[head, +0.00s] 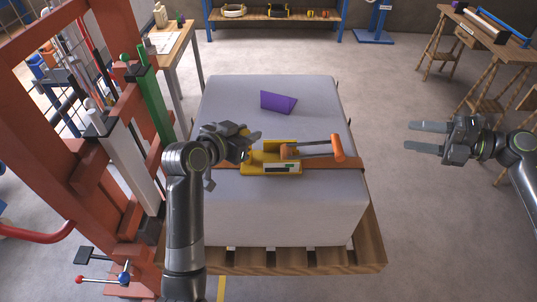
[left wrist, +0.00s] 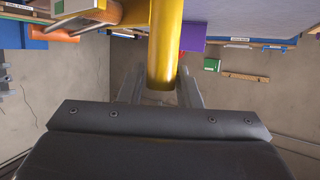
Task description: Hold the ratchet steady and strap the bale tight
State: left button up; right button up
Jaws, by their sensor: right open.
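A pale grey bale (head: 290,215) stands in the middle of the head view with an orange strap (head: 340,163) across its top. A yellow ratchet (head: 272,168) sits on the strap, its lever ending in an orange grip (head: 338,149) toward the right. My left gripper (head: 250,143) is at the ratchet's left end. In the left wrist view a yellow bar of the ratchet (left wrist: 165,45) stands between the left fingers (left wrist: 161,90), which close on both its sides. My right gripper (head: 427,137) is open and empty, right of the bale, apart from the lever.
A purple folded piece (head: 278,102) stands on the bale behind the ratchet. The bale rests on a wooden pallet (head: 374,245). A red press frame (head: 70,190) stands close on the left. Workbenches stand at back left and right; the floor right of the bale is clear.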

pick_arm(q)
jog(key=o, duration=0.6)
jog(key=shift+c, duration=0.2)
jog(key=v, duration=1.2)
